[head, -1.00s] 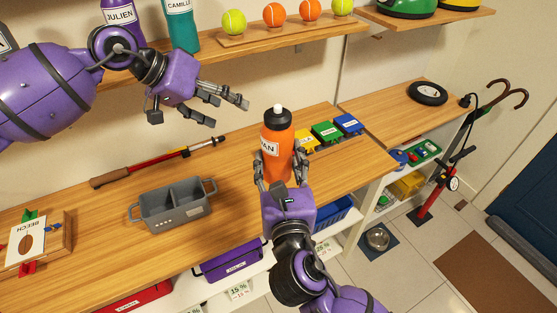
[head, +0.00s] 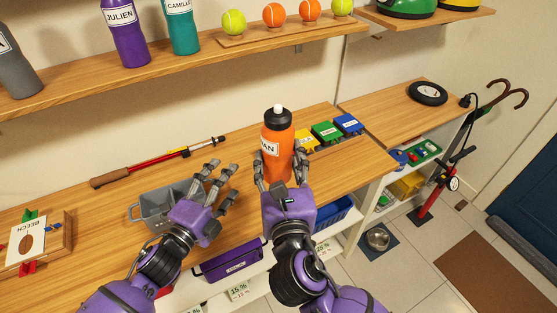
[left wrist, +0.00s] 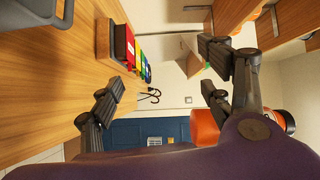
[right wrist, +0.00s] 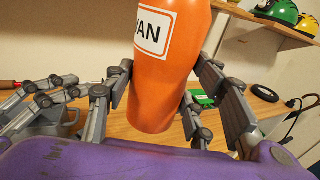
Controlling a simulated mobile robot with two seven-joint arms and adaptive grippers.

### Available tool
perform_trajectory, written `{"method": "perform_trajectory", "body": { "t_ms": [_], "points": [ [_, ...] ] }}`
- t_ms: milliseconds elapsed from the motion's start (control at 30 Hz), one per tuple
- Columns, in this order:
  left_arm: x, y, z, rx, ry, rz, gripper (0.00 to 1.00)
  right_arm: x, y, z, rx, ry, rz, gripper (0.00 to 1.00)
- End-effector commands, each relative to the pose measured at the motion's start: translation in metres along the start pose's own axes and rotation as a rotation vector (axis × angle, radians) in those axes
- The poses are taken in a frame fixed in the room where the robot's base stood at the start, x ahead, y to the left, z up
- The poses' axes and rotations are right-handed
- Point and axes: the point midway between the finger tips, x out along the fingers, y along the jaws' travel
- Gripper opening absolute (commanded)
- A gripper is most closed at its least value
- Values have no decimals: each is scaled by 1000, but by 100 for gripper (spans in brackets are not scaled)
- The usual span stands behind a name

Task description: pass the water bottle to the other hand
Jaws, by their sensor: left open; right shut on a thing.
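An orange water bottle (head: 279,155) with a black cap and a white label ending in "AN" stands upright between the fingers of my right gripper (head: 282,172). In the right wrist view the bottle (right wrist: 165,75) fills the middle, with fingers pressed on both sides. My left gripper (head: 214,182) is open and empty, to the left of the bottle and apart from it, in front of the grey caddy. In the left wrist view the bottle (left wrist: 205,128) shows at the lower right, partly hidden behind my gripper.
The grey two-part caddy (head: 150,212) stands on the wooden bench behind my left gripper. A red pump (head: 160,163) lies further back. Small yellow, green (head: 326,131) and blue boxes sit right of the bottle. The shelf above holds a purple bottle (head: 125,35), a teal bottle (head: 184,28) and balls.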

Motion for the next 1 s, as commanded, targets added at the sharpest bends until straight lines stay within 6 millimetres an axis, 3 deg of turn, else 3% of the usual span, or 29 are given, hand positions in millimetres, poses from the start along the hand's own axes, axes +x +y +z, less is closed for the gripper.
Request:
{"method": "perform_trajectory", "body": {
  "t_ms": [33, 100, 367, 433, 600, 800, 1000],
  "points": [
    [-18, 23, -8, -90, -40, 29, 72, 0, 0, 2, 0, -5, 1, 5],
    [-40, 50, -17, -203, -96, 65, 72, 0, 0, 2, 0, -5, 1, 5],
    [-136, 138, -56, -637, -371, 181, 72, 0, 0, 2, 0, -5, 0, 5],
    [-159, 162, -44, -788, -467, 213, 72, 0, 0, 2, 0, -5, 0, 5],
    [-218, 216, -34, -1142, -693, 256, 72, 0, 0, 2, 0, -5, 1, 5],
    [-267, 253, -37, -1403, -879, 262, 72, 0, 0, 2, 0, -5, 1, 5],
    [-284, 264, -39, -1493, -946, 258, 72, 0, 0, 3, 0, -5, 1, 5]
  ]
}}
